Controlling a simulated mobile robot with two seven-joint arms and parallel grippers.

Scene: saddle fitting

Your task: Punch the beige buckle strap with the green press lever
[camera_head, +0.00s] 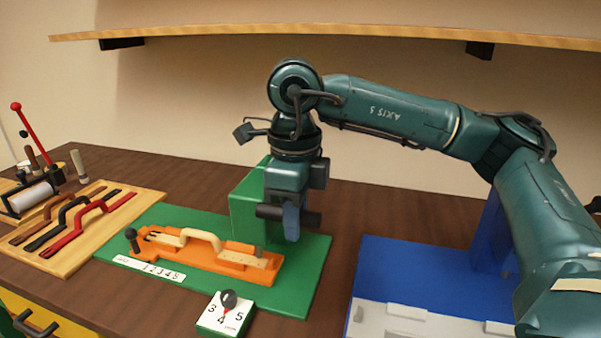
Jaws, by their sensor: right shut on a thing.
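The beige buckle strap (203,236) lies on an orange carriage (180,255), with its middle arched up. The carriage sits on a green base (303,292), and its right end is near the green press body (247,207). My right gripper (291,224) is in front of the press, pointing down. It is shut on the dark horizontal bar of the green press lever (267,212), which sticks out on both sides of the fingers. The gripper hides part of the press, and the punch tip cannot be made out. My left gripper is not in view.
A numbered dial box (226,314) stands at the front, and a dark knob (130,234) is at the carriage's left end. A wooden board (82,226) holds brown, black and red straps. A blue base (405,268) lies at right. A shelf (330,31) runs above.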

